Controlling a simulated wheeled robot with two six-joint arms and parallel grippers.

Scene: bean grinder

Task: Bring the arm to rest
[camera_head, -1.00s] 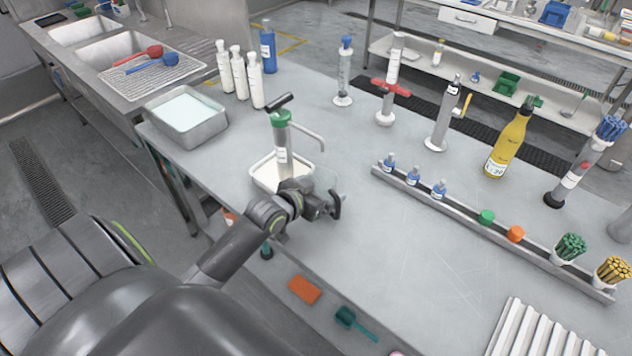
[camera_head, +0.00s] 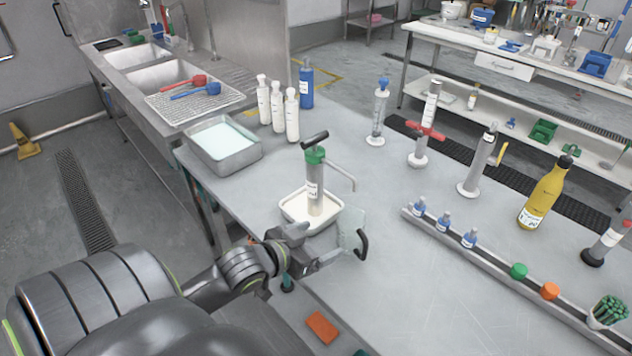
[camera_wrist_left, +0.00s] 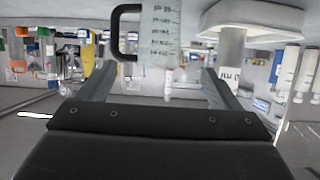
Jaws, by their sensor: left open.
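My left gripper (camera_head: 315,251) is open and empty at the table's front edge, next to a clear cup (camera_head: 350,236) with a black handle (camera_head: 363,245). In the left wrist view, the gripper's two fingers (camera_wrist_left: 158,88) stand wide apart. The picture there is upside down, and the cup's printed scale (camera_wrist_left: 160,35) shows ahead of them with a gap. The hand grinder (camera_head: 315,185), with a green collar and black top grip, stands upright in a white tray (camera_head: 333,224) just behind the gripper. My right gripper is not in view.
A steel pan (camera_head: 245,155) of pale liquid stands at the table's left edge, with white bottles (camera_head: 278,108) behind it. A rail (camera_head: 490,268) with small bottles runs along the right. An orange pad (camera_head: 321,327) lies below the gripper. The table between cup and rail is clear.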

